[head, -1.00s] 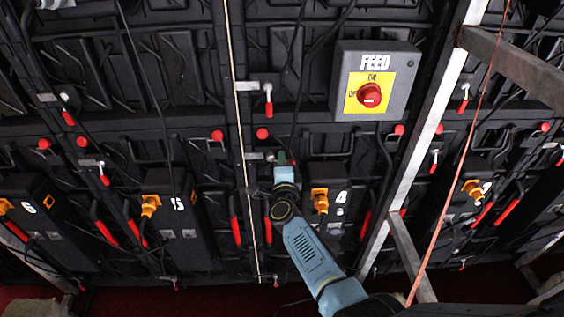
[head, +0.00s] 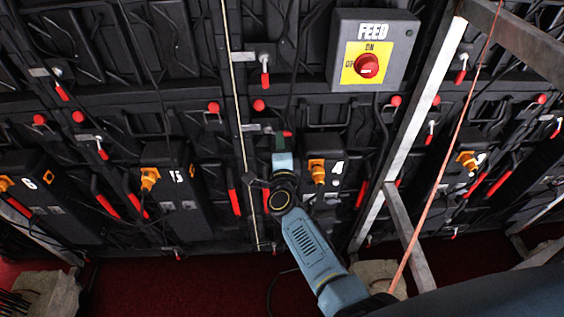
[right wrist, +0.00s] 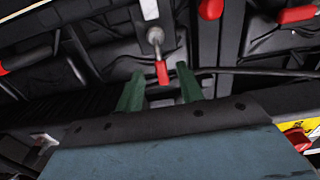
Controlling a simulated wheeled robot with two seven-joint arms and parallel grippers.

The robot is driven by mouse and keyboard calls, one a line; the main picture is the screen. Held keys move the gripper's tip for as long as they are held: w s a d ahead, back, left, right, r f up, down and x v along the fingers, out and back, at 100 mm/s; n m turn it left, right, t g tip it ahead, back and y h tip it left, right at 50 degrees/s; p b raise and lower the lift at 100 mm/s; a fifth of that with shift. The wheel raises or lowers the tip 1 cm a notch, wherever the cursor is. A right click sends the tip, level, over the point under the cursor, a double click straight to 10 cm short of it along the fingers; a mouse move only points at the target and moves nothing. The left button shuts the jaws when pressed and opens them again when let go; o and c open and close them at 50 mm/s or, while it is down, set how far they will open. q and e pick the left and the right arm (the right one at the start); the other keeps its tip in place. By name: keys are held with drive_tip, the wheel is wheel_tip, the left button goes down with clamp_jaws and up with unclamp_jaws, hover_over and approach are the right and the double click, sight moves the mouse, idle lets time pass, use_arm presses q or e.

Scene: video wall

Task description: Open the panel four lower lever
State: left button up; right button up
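Panel four is the black box marked 4 (head: 337,167) in the head view, with an orange plug on it. The lower lever (head: 287,133) shows as a small red end just above and right of my right gripper (head: 279,143); its shaft is partly hidden. In the right wrist view a metal-shafted lever with a red grip (right wrist: 162,72) points toward my right gripper (right wrist: 161,84). Its two green fingers are apart, one on each side of the red grip in the picture. Contact cannot be told. My left gripper is not in view.
The FEED switch box (head: 373,50) stands out at upper right. Metal struts (head: 410,130) and an orange cable (head: 452,160) cross right of my arm. Similar red levers and handles surround the spot. Red floor (head: 170,285) shows below.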

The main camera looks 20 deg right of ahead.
drive_tip(key=v, duration=0.8)
drive_tip(key=shift+s+p, duration=0.15)
drive_tip(key=shift+p, duration=0.15)
drive_tip(key=s+a+f+n+g+y, duration=0.1)
drive_tip(key=s+f+n+g+y, duration=0.15)
drive_tip(key=s+f+n, duration=0.55)
drive_tip(key=s+a+f+n+g+y, duration=0.1)
drive_tip(key=s+f+n+g+y, duration=0.2)
drive_tip(key=f, duration=0.8)
drive_tip(key=s+a+f+n+g+y, duration=0.1)
drive_tip(key=s+f+n+g, duration=0.25)
drive_tip(key=s+f, duration=0.5)
drive_tip(key=s+d+f+n+g, duration=0.2)
drive_tip(key=s+d+f+n, duration=0.1)
drive_tip(key=s, duration=0.6)
drive_tip(key=s+d+f+n+g+h, duration=0.1)
drive_tip(key=s+d+f+n+g, duration=0.2)
drive_tip(key=s+f, duration=0.3)
drive_tip(key=s+d+f+n+g, duration=0.2)
drive_tip(key=s+d+f+n, duration=0.1)
drive_tip(key=s, duration=0.9)
drive_tip(key=shift+d+f, duration=0.7)
drive_tip(key=shift+h, duration=0.25)
